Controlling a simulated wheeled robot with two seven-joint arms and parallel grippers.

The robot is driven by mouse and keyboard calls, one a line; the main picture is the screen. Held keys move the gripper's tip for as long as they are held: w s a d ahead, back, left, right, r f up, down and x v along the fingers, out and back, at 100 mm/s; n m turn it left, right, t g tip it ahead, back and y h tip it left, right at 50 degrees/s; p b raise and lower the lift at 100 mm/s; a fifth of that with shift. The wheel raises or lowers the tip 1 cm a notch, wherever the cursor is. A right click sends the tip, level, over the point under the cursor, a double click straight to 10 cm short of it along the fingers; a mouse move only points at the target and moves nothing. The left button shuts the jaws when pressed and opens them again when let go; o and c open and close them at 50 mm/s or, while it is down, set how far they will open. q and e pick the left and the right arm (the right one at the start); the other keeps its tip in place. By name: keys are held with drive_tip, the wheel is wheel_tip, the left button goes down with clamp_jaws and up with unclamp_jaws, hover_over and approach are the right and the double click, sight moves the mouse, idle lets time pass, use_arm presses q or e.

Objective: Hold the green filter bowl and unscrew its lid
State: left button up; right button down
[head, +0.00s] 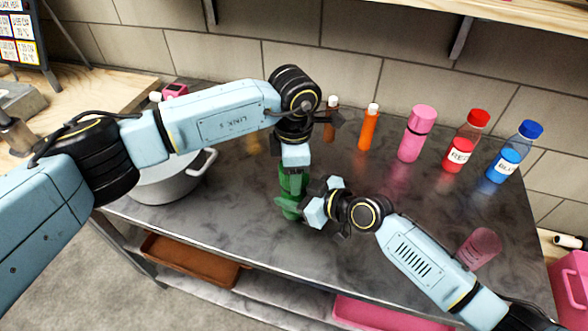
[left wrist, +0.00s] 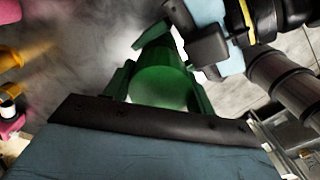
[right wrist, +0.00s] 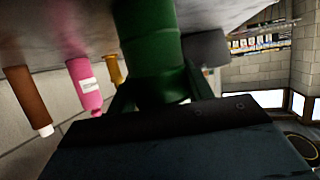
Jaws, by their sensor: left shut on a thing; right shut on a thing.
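The green filter bowl (head: 290,188) stands near the front edge of the dark counter, between my two grippers. My left gripper (head: 294,172) comes down from above and is shut on its top end, the lid (left wrist: 160,85), which fills the space between the fingers in the left wrist view. My right gripper (head: 296,207) reaches in from the front right and is shut on the lower body, which shows as a ridged green cylinder in the right wrist view (right wrist: 150,45). The seam between lid and bowl is mostly hidden by the grippers.
A grey pot (head: 170,182) stands at the counter's left. Along the back are an orange bottle (head: 369,130), a pink bottle (head: 416,136), a red-capped bottle (head: 465,142) and a blue-capped bottle (head: 512,153). The counter's middle right is clear.

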use_arm(q)
drive_tip(key=o, duration=1.1)
drive_tip(key=shift+r, duration=2.3)
drive_tip(key=shift+c, duration=0.5)
drive_tip(key=m, duration=0.1)
drive_tip(key=r+m, duration=0.1)
drive_tip(key=m, duration=0.2)
drive_tip(key=shift+r, duration=0.35)
drive_tip(key=m, duration=0.1)
drive_tip(key=r+m, duration=0.1)
drive_tip(key=m, duration=0.2)
drive_tip(key=shift+r+m, duration=0.3)
drive_tip(key=shift+f+m, duration=0.3)
drive_tip(key=shift+f, duration=3.7)
